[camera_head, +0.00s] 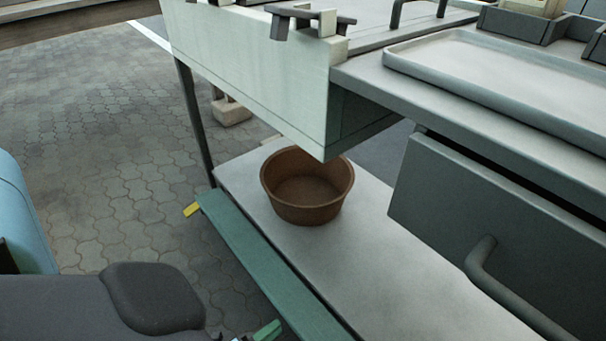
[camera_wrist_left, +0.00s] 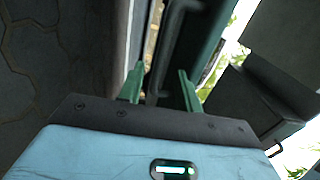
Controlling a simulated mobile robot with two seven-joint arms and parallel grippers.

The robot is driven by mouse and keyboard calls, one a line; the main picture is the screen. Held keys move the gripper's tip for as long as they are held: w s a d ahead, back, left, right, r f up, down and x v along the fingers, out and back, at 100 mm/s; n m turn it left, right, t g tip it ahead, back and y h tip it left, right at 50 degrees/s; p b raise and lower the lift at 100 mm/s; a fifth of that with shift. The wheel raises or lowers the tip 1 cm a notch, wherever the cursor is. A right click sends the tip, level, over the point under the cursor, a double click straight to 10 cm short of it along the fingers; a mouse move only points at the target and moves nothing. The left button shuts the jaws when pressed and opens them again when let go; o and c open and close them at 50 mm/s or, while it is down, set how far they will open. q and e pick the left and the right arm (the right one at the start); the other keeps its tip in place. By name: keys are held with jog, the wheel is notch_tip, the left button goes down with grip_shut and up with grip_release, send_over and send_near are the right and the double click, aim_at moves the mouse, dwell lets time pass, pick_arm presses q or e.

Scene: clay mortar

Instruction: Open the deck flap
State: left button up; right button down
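I cannot tell for sure which part is the deck flap. A dark grey front panel (camera_head: 490,225) with a bar handle (camera_head: 505,290) hangs under the worktop at right in the head view, with a dark gap along its top. My left gripper (camera_head: 262,334) shows only as a green fingertip at the bottom edge, left of that handle. In the left wrist view my left gripper (camera_wrist_left: 161,80) has its two green fingers apart. A dark bar handle (camera_wrist_left: 172,45) runs into the space between them; contact cannot be made out. My right gripper is not in view.
A brown bowl (camera_head: 306,190) stands on the pale lower shelf (camera_head: 390,270), which has a green rail (camera_head: 262,265) along its front. A pale green box-like panel (camera_head: 250,75) overhangs the shelf. A shallow tray (camera_head: 500,75) lies on the worktop. Paving at left is open.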

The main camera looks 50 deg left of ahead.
aim_at(290, 317)
pick_arm(q)
jog(key=w, duration=0.2)
jog(key=w+b, duration=0.1)
jog(key=w, duration=0.3)
jog(key=shift+d+r, duration=0.1)
jog(key=shift+d, duration=0.15)
jog(key=shift+w+b, duration=0.35)
jog(key=shift+w, duration=0.5)
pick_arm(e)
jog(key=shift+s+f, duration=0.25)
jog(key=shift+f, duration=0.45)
pick_arm(q)
jog(key=c, duration=0.7)
grip_shut()
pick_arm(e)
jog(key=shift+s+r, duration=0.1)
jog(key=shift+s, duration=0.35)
